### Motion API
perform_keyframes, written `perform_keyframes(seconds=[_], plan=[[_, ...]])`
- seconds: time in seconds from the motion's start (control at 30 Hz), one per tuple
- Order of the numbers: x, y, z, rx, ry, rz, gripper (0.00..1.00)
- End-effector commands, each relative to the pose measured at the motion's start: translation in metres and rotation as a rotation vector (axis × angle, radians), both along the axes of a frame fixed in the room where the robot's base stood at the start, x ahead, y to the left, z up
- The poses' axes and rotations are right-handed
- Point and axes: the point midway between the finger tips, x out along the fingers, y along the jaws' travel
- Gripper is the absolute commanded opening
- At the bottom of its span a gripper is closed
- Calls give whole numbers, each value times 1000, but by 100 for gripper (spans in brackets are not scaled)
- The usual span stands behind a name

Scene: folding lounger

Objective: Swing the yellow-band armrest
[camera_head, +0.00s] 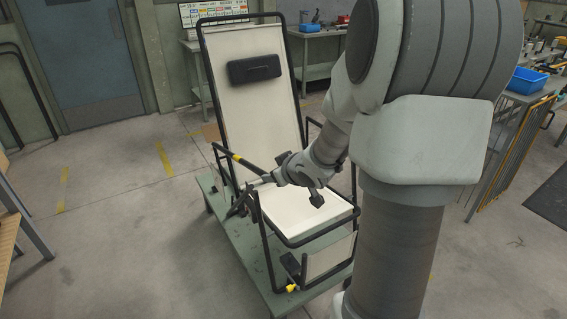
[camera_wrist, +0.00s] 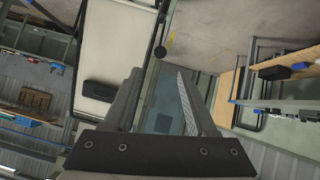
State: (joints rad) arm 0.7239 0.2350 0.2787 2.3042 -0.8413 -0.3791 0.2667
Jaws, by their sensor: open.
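The lounger (camera_head: 228,107) has a cream panel and black tube frame. Its left armrest is a black bar with a yellow band (camera_head: 237,157), sloping down from the backrest side toward the front. My gripper (camera_head: 247,193) is open beside the front part of this armrest; the head view does not show clearly whether they touch. In the wrist view my open gripper (camera_wrist: 155,88) has nothing visible between its fingers. A dark bar with a round black end (camera_wrist: 160,52) shows just beyond the fingertips; I cannot tell whether it is the armrest. My wrist hides part of the seat.
The lounger stands on a low green platform (camera_head: 233,246). A black headrest pad (camera_head: 254,68) is on the backrest. Another yellow mark (camera_head: 291,288) is low at the front. A wooden bench (camera_head: 12,232) stands left. The floor left of the platform is clear.

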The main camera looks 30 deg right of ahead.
Motion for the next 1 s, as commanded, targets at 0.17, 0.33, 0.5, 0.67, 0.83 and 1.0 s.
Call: perform_keyframes(seconds=[0.17,0.33,0.5,0.67,0.83,1.0], plan=[[-28,1,26,-2,-1,-1,57],[-42,2,33,-1,0,0,57],[-45,2,34,1,-1,0,57],[-45,2,34,0,-1,0,57],[-45,2,34,0,-1,0,57],[-43,5,37,-7,1,-4,57]])
